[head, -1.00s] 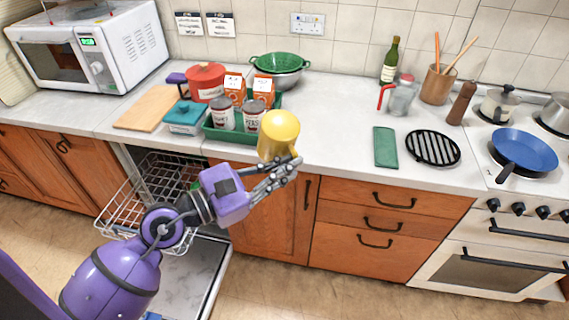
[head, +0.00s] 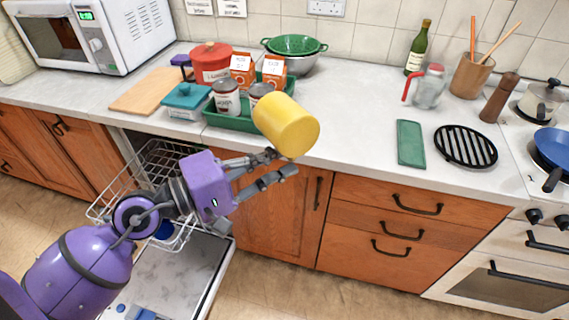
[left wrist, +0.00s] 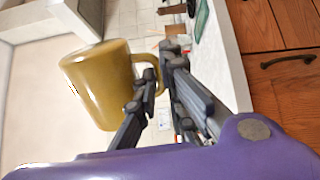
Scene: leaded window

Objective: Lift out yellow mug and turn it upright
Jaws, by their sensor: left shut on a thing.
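The yellow mug (head: 287,125) is in the air in front of the counter edge, tilted on its side in the head view. I cannot tell there which end is open. My left gripper (head: 284,163) is at its lower side, shut on it. In the left wrist view the mug (left wrist: 100,88) hangs left of the fingers, and its handle (left wrist: 158,72) is between the fingertips of my gripper (left wrist: 160,68). My right gripper is not in view.
The open dishwasher with its wire rack (head: 150,180) is below my left arm. A green tray (head: 230,121) with cans and cartons stands behind the mug. Counter between is clear.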

